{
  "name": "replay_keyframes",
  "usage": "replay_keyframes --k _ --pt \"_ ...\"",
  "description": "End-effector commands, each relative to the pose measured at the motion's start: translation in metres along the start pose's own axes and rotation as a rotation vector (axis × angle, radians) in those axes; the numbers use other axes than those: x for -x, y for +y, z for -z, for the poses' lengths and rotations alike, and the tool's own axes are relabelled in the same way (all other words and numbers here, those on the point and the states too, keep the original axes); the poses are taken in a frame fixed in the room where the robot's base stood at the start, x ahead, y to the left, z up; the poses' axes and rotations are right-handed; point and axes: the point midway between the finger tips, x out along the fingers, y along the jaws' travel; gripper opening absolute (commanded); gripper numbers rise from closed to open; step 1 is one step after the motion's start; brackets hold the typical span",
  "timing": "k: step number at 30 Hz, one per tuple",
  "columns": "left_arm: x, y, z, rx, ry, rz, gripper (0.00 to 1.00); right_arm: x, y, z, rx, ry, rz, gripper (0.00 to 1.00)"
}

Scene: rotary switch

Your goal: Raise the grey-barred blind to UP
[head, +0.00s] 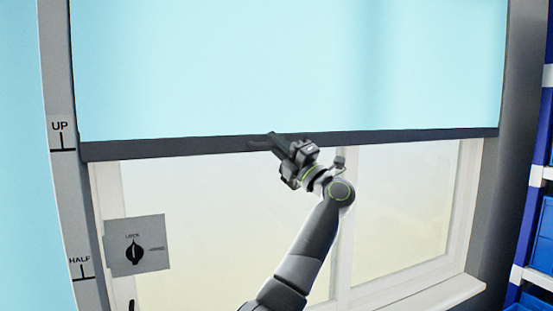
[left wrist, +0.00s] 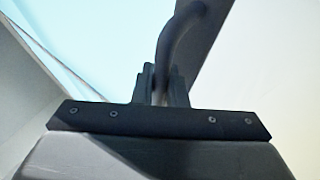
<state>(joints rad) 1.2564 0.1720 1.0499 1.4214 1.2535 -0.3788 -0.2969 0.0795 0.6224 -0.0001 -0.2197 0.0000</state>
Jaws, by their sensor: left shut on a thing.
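The light blue blind (head: 290,65) hangs over the upper window, with a dark grey bar (head: 420,135) along its bottom edge. The bar's left end is about level with the UP mark (head: 60,135) on the left frame. My left gripper (head: 277,146) is at the middle of the bar. In the left wrist view its jaws (left wrist: 162,85) are shut on a dark curved handle (left wrist: 178,40) that joins the bar (left wrist: 222,40). The handle's lower part is hidden between the fingers. My right gripper is out of view.
The HALF mark (head: 80,268) is lower on the left frame. A grey plate (head: 152,228) with a black rotary knob (head: 135,252), labelled LOCK above, sits at lower left. Its right label is unreadable. Blue bins (head: 540,235) stand on a rack at right.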

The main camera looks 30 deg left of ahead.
Motion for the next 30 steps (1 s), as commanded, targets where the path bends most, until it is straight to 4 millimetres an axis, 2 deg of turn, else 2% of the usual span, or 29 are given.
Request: replay_keyframes --k 1,4,18,19,21,30 --pt "-0.005 0.009 -0.002 0.000 -0.001 -0.001 0.00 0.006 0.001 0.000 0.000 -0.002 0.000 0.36" --pt "-0.009 0.014 -0.004 0.000 -0.002 0.000 0.00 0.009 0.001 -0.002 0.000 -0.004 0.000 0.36" --pt "-0.012 0.021 -0.005 0.004 -0.004 -0.006 0.00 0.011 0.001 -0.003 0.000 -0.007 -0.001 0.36" --pt "-0.013 0.021 -0.005 0.004 -0.004 -0.006 0.15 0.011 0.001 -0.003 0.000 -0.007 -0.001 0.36" --pt "-0.013 0.021 -0.005 0.004 -0.003 -0.006 0.22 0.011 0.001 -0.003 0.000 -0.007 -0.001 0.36" --pt "-0.011 0.018 -0.005 0.001 -0.002 -0.002 0.22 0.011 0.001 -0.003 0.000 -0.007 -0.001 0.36"
